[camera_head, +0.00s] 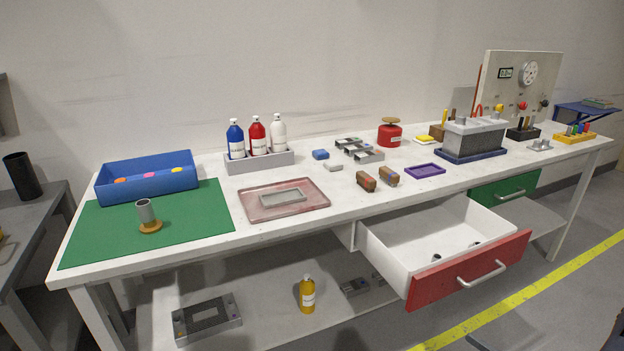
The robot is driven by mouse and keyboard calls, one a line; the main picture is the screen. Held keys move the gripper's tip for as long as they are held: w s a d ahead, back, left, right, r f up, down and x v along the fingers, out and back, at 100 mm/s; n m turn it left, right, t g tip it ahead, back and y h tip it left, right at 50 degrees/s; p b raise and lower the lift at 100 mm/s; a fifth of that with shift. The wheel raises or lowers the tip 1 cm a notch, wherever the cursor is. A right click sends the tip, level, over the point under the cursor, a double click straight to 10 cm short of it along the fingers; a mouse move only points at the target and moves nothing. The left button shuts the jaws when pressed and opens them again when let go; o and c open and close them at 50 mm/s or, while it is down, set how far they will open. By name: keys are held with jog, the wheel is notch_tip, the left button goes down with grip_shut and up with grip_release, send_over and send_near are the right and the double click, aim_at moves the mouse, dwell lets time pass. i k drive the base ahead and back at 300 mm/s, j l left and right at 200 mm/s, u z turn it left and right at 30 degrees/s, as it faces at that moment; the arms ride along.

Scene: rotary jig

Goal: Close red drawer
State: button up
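The red drawer (425,278) hangs under the front of the white workbench, right of the middle, and is pulled well out. Its red front has a light bar handle (482,273). Its white inside is visible from above, with a few small dark items (437,257) on its floor. My gripper is not in view.
A green drawer (503,190) to the right looks shut. The bench top (330,222) holds a green mat, blue bin, bottles and a red canister. A lower shelf (262,303) holds a yellow bottle (307,294). The floor before the drawer looks clear.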

aim_at(400, 244)
jog(key=u, duration=0.65)
jog(key=i+u, duration=0.3)
jog(key=i, duration=0.25)
